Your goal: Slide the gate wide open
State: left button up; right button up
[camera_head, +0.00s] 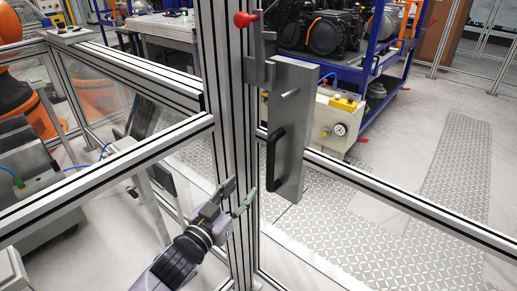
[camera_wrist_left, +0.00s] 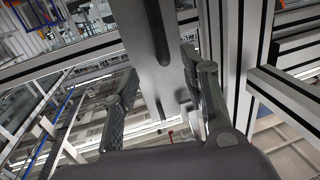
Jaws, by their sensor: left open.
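The gate is an aluminium-profile frame; its rail (camera_head: 410,206) runs to the right from the upright posts (camera_head: 229,90). A grey metal plate (camera_head: 296,120) with a black bar handle (camera_head: 271,160) is mounted beside the posts. My left gripper (camera_head: 240,190) is open and empty in front of the posts, below and left of the handle, apart from it. In the left wrist view, the plate (camera_wrist_left: 160,90) shows between and beyond the open fingers (camera_wrist_left: 160,64), with the handle (camera_wrist_left: 158,30) above the fingertips. My right gripper is not in view.
A red knob (camera_head: 245,19) sits on a latch at the top of the posts. Fence rails (camera_head: 110,172) extend left, with an orange robot (camera_head: 15,95) behind. A blue rack (camera_head: 378,62) and a beige box with a gauge (camera_head: 335,120) stand behind the gate.

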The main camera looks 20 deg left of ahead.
pick_arm(q)
jog(key=p, duration=0.1)
send_near(269, 155)
jog(key=w, duration=0.3)
jog(key=w+d+p, duration=0.1)
jog(key=w, duration=0.7)
jog(key=shift+w+d+f+p, duration=0.15)
jog(key=shift+w+d+p, duration=0.1)
jog(key=shift+p, duration=0.1)
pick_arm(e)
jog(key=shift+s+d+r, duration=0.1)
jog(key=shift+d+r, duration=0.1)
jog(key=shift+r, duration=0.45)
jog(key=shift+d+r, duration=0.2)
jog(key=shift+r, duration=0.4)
pick_arm(q)
jog(key=shift+s, duration=0.1)
jog(key=shift+c, duration=0.3)
grip_shut()
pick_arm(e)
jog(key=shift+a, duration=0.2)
